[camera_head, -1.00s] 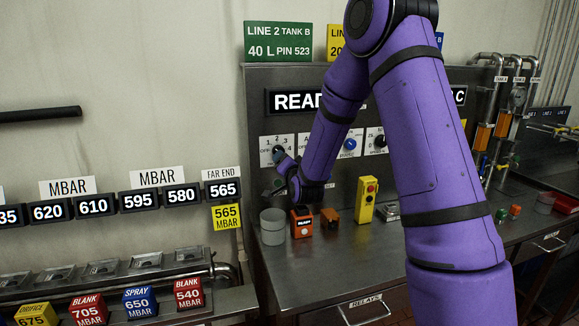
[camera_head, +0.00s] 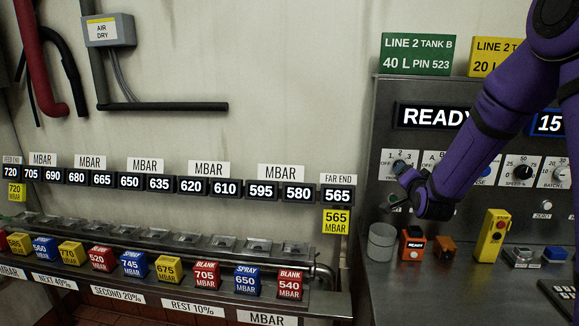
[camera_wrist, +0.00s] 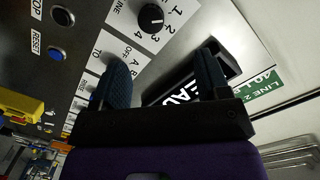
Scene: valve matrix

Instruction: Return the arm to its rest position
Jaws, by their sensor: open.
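My purple arm reaches in from the upper right in the head view. My gripper (camera_head: 398,185) is in front of the left part of the control panel (camera_head: 388,215), near the dial marked 1 to 4 (camera_head: 400,166). In the wrist view my gripper (camera_wrist: 165,80) shows two dark blue fingers spread apart with nothing between them. Beyond the fingers are the same dial (camera_wrist: 151,18) and the dark display (camera_wrist: 170,95), partly hidden by the fingers. I cannot tell whether a finger touches the panel.
A grey cup (camera_head: 381,245), an orange READY block (camera_head: 412,245) and a yellow stop box (camera_head: 491,236) stand on the steel bench below my gripper. Several coloured blocks, such as the red 540 block (camera_head: 289,285), line the left shelf. A black pipe (camera_head: 165,106) crosses the wall.

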